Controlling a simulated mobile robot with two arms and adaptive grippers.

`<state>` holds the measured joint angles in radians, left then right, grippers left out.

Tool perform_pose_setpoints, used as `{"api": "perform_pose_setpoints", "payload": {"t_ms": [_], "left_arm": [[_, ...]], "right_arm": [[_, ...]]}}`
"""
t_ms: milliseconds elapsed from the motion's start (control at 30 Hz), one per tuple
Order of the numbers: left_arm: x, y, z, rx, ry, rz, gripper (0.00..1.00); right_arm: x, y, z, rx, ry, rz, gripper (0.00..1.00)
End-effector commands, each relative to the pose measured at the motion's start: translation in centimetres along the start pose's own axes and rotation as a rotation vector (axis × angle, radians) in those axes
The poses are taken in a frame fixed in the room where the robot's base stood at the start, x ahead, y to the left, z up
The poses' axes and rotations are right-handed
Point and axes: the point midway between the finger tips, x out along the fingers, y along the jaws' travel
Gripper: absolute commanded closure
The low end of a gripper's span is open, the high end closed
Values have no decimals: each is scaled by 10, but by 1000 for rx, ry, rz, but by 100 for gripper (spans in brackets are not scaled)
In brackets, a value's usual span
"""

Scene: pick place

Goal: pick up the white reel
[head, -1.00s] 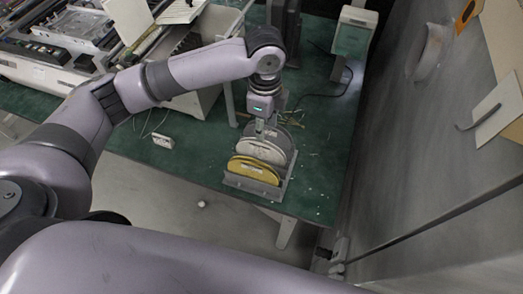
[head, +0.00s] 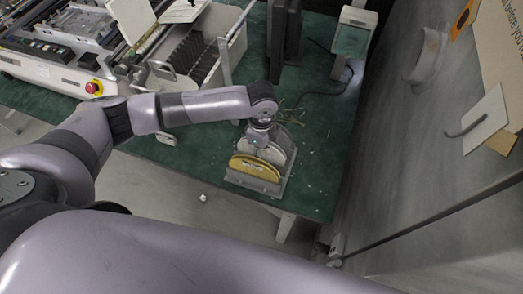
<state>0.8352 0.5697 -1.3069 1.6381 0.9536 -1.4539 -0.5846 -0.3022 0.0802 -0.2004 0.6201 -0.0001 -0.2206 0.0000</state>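The white reel (head: 275,153) stands upright in a grey rack (head: 284,184) on the green table, behind a yellow reel (head: 254,168). Only part of its face shows; my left gripper covers some of it. My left gripper (head: 255,149) points down at the upper left part of the white reel, just behind the top of the yellow reel. Its fingertips are too small and hidden to tell whether they are open or touching the reel. My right gripper is out of view.
Another grey reel edge (head: 286,134) shows behind the white one. A bin with dark slots (head: 190,55) and dark upright blocks (head: 284,40) stand behind. A grey wall panel (head: 400,130) rises to the right. The table's front edge is close to the rack.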

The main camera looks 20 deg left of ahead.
Motion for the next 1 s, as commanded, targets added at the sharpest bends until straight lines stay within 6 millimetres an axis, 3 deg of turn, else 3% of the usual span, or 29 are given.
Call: {"api": "perform_pose_setpoints", "payload": {"t_ms": [133, 667, 1000], "left_arm": [[0, 0, 0, 1, 0, 0, 65], [-1, 0, 0, 1, 1, 0, 100], [-1, 0, -1, 1, 1, -1, 100]], "right_arm": [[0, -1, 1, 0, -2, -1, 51], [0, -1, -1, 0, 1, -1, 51], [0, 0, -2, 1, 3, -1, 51]]}}
